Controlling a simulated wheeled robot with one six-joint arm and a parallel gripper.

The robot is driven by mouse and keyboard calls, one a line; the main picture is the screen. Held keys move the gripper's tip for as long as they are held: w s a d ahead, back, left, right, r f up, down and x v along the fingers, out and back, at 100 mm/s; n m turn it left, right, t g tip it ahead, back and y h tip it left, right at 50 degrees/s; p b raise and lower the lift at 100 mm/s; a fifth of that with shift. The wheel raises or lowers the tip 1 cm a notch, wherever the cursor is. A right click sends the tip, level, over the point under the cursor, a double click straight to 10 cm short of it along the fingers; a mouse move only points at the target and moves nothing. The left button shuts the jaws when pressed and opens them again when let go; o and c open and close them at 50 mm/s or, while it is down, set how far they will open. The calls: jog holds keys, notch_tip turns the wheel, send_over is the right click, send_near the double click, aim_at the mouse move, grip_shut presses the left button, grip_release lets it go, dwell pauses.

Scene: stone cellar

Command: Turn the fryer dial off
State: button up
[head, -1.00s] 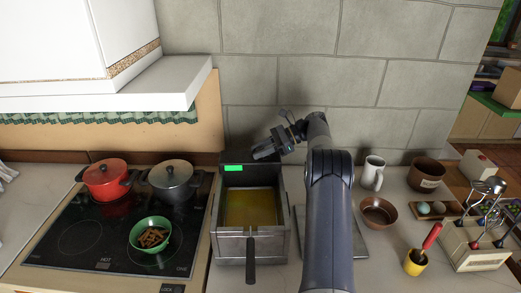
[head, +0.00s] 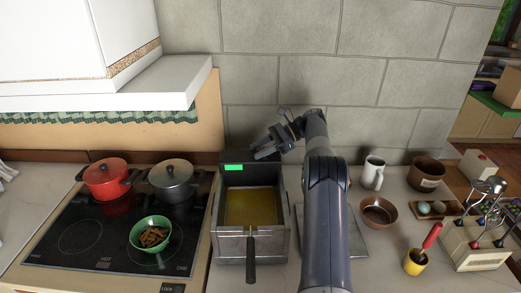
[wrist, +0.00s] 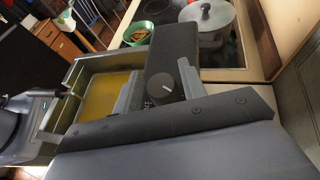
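The fryer (head: 252,243) stands in the middle of the counter with yellow oil in its basin and a green lit display (head: 234,168) on its rear panel. In the wrist view, the fryer dial (wrist: 163,83) is a dark round knob with a pale pointer line. My gripper (head: 265,153) is over the back right of the fryer. In the wrist view my gripper (wrist: 156,90) is open, with one grey finger on each side of the dial. I cannot tell whether the fingers touch it. The head view does not show the dial clearly.
A black hob (head: 95,235) on the left holds a red pot (head: 105,181), a grey pot (head: 172,184) and a green bowl (head: 145,249). The stone wall is close behind.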

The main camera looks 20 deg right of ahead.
jog(key=shift+o, duration=1)
jog(key=shift+m+t, duration=1)
jog(key=shift+t, duration=0.1)
